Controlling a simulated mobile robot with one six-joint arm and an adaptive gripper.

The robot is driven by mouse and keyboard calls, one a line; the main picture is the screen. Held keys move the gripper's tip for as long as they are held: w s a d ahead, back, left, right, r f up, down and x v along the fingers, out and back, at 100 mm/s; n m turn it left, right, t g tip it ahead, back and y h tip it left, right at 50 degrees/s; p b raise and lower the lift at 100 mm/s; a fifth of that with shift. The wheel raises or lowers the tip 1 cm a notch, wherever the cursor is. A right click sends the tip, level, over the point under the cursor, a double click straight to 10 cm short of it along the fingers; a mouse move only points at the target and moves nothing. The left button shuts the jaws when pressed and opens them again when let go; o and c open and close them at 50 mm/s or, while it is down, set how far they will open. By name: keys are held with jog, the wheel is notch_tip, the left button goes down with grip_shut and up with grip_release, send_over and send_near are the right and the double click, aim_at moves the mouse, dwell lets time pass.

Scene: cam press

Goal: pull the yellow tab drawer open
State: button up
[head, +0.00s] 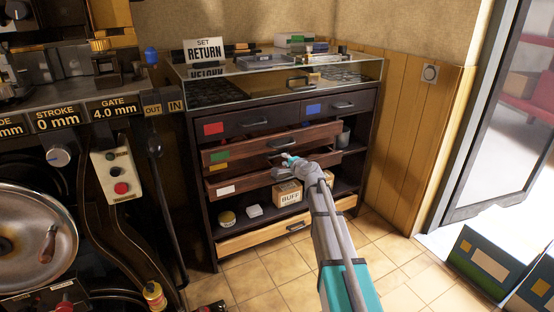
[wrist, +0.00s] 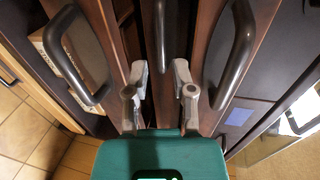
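The yellow tab (head: 218,167) sits on a drawer front between the green-tab drawer (head: 240,149) and the white-tab drawer (head: 250,183). The yellow-tab drawer front looks set back from both. In the wrist view its dark bar handle (wrist: 161,35) runs down between two larger handles. My gripper (wrist: 160,72) is open, with one fingertip on each side of the line of this handle. The handle's lower end shows in the gap, with space on both sides. I cannot tell whether the fingertips touch it. In the head view my gripper (head: 290,159) hides part of the drawer fronts.
The green-tab and white-tab drawers stick out; their handles (wrist: 238,50) and (wrist: 68,58) flank my gripper closely. Above are red-tab (head: 213,128) and blue-tab (head: 313,108) drawers. A BUFF box (head: 289,196) stands on the shelf below. The tiled floor in front is clear.

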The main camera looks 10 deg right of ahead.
aim_at(279, 156)
jog(key=b+x, duration=0.1)
jog(key=x, duration=0.5)
jog(key=shift+w, duration=0.2)
grip_shut()
